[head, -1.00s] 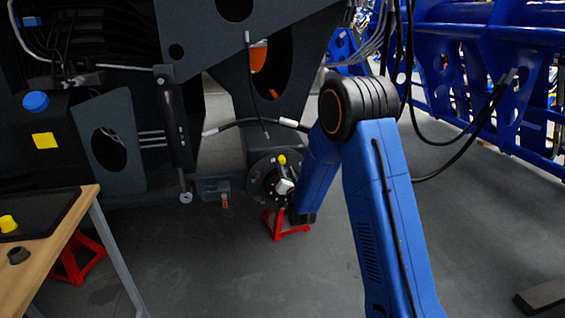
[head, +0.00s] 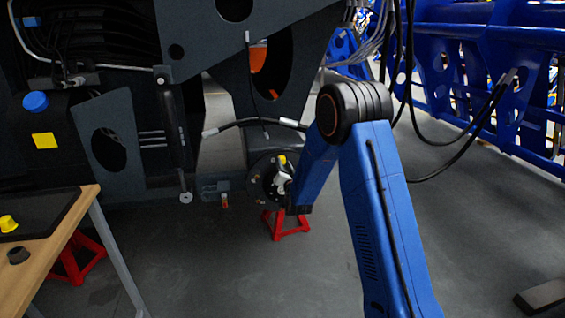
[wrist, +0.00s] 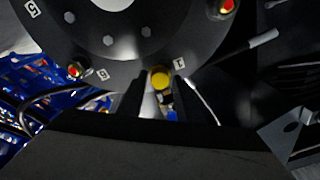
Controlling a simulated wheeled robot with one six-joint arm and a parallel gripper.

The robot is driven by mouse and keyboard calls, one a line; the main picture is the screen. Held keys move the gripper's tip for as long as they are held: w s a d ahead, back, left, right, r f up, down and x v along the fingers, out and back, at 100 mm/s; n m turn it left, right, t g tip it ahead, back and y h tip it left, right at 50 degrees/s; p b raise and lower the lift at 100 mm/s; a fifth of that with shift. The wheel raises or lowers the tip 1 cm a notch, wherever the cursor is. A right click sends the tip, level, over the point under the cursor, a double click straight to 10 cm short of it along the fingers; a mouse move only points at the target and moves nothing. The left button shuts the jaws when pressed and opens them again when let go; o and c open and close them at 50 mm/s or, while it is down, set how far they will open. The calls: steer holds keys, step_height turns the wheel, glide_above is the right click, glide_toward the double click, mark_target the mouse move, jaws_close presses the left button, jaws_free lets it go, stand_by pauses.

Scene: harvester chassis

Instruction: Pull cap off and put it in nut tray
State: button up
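A yellow cap (wrist: 160,76) shows near the "1" mark on the round dark hub (wrist: 120,50) in the wrist view. My gripper (wrist: 161,83) has its two dark fingers on either side of the cap, with a narrow gap showing at each side; it looks open. I cannot tell how deep the fingertips reach. In the head view, a yellow cap (head: 282,159) shows on the hub (head: 260,178), and my gripper (head: 281,184) is close beside it, partly hidden by my blue arm. A flat black tray (head: 45,214) lies on the wooden table at left.
Another yellow cap (head: 8,223) sits on the tray's left side. A dark round part (head: 18,256) stands on the wooden table (head: 60,245). A red stand (head: 287,224) is under the hub. Hoses and a blue frame (head: 500,80) are at right. The floor between is clear.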

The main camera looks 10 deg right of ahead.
steer(key=shift+c, duration=0.4)
steer(key=c, duration=0.5)
steer(key=shift+s+f, duration=0.2)
steer(key=shift+s, duration=2.35)
